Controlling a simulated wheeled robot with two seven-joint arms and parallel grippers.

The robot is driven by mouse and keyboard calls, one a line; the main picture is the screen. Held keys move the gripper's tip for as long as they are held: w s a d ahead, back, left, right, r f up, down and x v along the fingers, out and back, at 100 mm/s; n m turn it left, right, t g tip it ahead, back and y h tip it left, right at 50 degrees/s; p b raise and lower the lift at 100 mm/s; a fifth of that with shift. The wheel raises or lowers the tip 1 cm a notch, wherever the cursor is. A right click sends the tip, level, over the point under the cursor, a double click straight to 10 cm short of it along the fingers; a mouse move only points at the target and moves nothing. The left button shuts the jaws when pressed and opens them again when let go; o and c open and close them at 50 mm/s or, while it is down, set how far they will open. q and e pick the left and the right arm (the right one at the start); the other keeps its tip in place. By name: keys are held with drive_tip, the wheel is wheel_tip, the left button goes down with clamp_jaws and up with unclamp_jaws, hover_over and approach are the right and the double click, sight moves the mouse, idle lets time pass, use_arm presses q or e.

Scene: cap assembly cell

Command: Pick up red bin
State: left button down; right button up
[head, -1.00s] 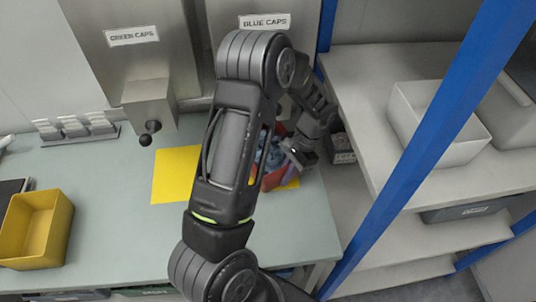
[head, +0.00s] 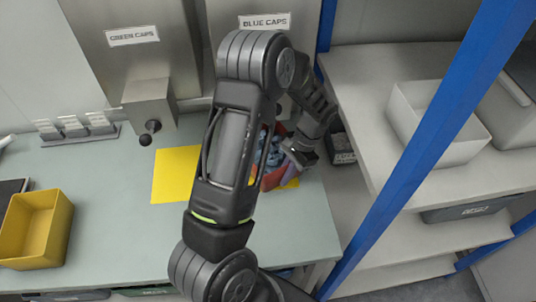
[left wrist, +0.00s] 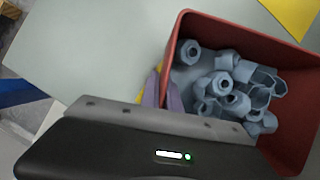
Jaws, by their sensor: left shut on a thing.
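The red bin (head: 271,181) stands on the grey-green bench, mostly hidden behind my left arm in the head view. In the left wrist view the red bin (left wrist: 250,38) is open-topped and holds several blue-grey caps (left wrist: 230,90). My left gripper (left wrist: 166,93) has its purple fingers at the bin's near left wall, shut on that wall. In the head view the left gripper (head: 290,170) is at the bin's right side. I cannot tell any gap under the bin. My right gripper is not in view.
A yellow mat (head: 175,175) lies on the bench (head: 120,210). A yellow bin (head: 38,228) is at the left. Green and blue cap dispensers stand behind. A blue rack post (head: 425,140) and shelves with a white bin (head: 435,125) are close on the right.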

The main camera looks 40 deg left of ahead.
sight(285, 170)
use_arm(q)
drive_tip(key=shift+s+d, duration=0.1)
idle(0.5)
drive_tip(key=shift+r, duration=0.5)
wheel_tip(285, 170, up, 2)
drive_tip(key=shift+b, duration=0.55)
drive_tip(key=shift+s+d+r, duration=0.15)
drive_tip(key=shift+s+d, duration=0.15)
drive_tip(key=shift+d, duration=0.2)
drive_tip(key=s+d+b, duration=0.1)
drive_tip(key=s+d, duration=0.2)
drive_tip(key=d, duration=0.1)
drive_tip(key=s+d+b, duration=0.1)
drive_tip(key=s+d, duration=0.3)
drive_tip(key=s+d+b, duration=0.2)
drive_tip(key=s+d, duration=0.1)
drive_tip(key=d, duration=0.2)
drive_tip(key=shift+s+r, duration=0.1)
drive_tip(key=shift+s, duration=0.15)
